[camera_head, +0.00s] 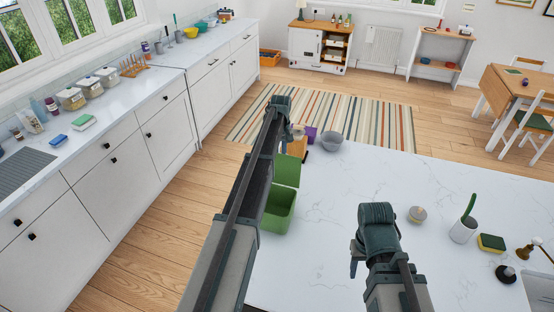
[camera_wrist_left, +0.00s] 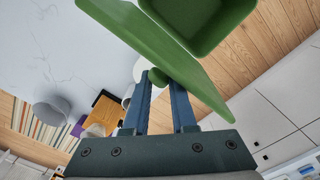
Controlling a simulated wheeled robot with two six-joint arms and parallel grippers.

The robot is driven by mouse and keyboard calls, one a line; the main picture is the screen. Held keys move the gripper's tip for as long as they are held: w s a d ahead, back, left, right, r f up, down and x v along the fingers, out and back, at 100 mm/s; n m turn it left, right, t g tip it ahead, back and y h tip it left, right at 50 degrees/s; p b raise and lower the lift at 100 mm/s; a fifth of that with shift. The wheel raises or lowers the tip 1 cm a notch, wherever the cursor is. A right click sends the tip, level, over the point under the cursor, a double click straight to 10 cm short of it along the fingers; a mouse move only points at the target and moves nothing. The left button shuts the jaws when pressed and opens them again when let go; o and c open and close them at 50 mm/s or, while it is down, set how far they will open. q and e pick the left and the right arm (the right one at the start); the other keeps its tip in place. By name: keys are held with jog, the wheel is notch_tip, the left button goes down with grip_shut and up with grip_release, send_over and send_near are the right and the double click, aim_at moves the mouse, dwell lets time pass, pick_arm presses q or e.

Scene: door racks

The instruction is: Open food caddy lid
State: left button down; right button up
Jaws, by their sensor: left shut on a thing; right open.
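The green food caddy (camera_head: 277,212) stands at the counter's left edge with its opening showing. Its green lid (camera_head: 287,171) is raised at the far side of the opening. In the left wrist view the caddy (camera_wrist_left: 205,22) is at the top, and the tilted lid (camera_wrist_left: 150,38) crosses in front of my fingers. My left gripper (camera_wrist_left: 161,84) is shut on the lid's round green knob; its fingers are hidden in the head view. My right gripper (camera_head: 357,262) is open and empty above the counter, right of the caddy and well apart from it.
Beyond the lid stand a wooden board (camera_head: 298,147), a purple item (camera_head: 311,134) and a grey bowl (camera_head: 331,141). The middle counter is clear.

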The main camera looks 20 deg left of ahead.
pick_arm(q)
jog(key=shift+w+d+f, duration=0.1)
jog(key=shift+w+d, duration=0.25)
jog(key=shift+w, duration=0.3)
jog(key=c, duration=1.2)
grip_release()
jog(key=o, duration=0.5)
jog(key=shift+w+d, duration=0.1)
jog(key=shift+d, duration=0.15)
jog(key=shift+o, duration=0.4)
jog(key=shift+a, duration=0.1)
jog(key=shift+a, duration=0.15)
